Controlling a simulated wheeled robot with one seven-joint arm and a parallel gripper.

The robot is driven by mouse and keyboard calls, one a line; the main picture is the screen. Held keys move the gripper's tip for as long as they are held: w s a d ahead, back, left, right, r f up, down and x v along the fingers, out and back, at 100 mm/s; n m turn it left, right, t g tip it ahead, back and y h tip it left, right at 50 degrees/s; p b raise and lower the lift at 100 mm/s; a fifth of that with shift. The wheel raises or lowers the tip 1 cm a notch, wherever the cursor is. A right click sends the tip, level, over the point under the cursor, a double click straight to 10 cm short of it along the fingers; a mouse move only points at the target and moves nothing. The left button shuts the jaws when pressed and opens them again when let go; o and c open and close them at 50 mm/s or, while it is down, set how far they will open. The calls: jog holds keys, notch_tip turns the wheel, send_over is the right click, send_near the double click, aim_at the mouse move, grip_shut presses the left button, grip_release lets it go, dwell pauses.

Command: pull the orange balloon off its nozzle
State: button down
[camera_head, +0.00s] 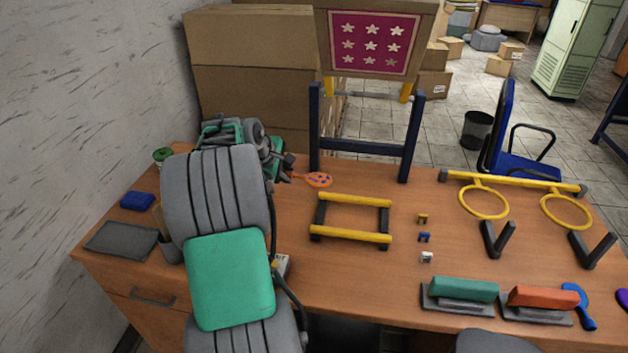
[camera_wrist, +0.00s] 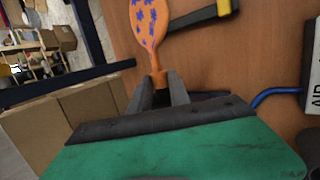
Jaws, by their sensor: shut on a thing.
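The orange balloon (camera_head: 319,180) with blue star-like marks is flat. It is at the back of the table, left of the yellow-barred frame. It also shows in the wrist view (camera_wrist: 150,22), with its neck running down between my fingers. My gripper (camera_wrist: 160,84) is shut on the neck. In the head view my gripper (camera_head: 288,172) is partly hidden by my own arm. I see no nozzle at the neck. A box lettered "AIR" (camera_wrist: 317,75) with a blue hose (camera_wrist: 275,92) shows at the right of the wrist view; the hose's other end is hidden.
The frame with yellow bars (camera_head: 354,198) stands right of the balloon. A dark stand (camera_head: 365,147) with a red star panel rises behind. Yellow rings (camera_head: 484,203), small blocks, green (camera_head: 464,288) and red (camera_head: 543,297) stamps lie to the right. Cardboard boxes (camera_head: 250,95) stand behind.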

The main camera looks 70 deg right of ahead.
jog(key=shift+s, duration=0.25)
dwell(0.4)
jog(key=shift+s+d, duration=0.1)
jog(key=shift+s, duration=0.35)
jog(key=shift+r, duration=0.15)
notch_tip(320, 180, up, 17)
jog(key=p, duration=0.8)
